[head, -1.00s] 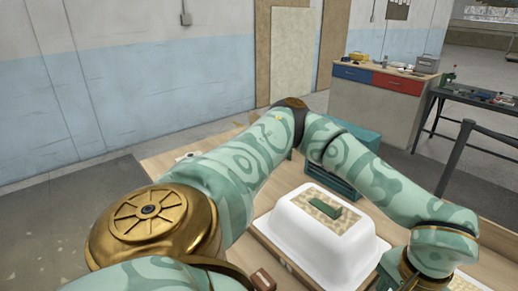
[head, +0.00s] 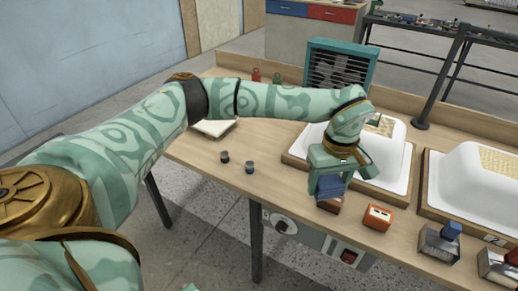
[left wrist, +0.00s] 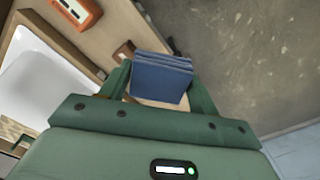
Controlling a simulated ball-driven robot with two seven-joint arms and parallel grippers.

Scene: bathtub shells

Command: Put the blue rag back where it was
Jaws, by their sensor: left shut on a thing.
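A folded blue rag (head: 329,187) is in the jaws of my left gripper (head: 331,184), low over the front edge of the workbench. In the left wrist view the rag (left wrist: 160,77) shows as stacked blue layers between the two green fingers (left wrist: 160,90). A brown block (head: 329,206) shows just under the rag in the head view; I cannot tell whether they touch. My right gripper is not in view.
An orange box (head: 377,217) stands just right of the rag. White bathtub shells (head: 392,160) (head: 480,185) sit behind and to the right. Two small dark cups (head: 250,167) stand left on the wooden bench (head: 275,150), with clear bench around them.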

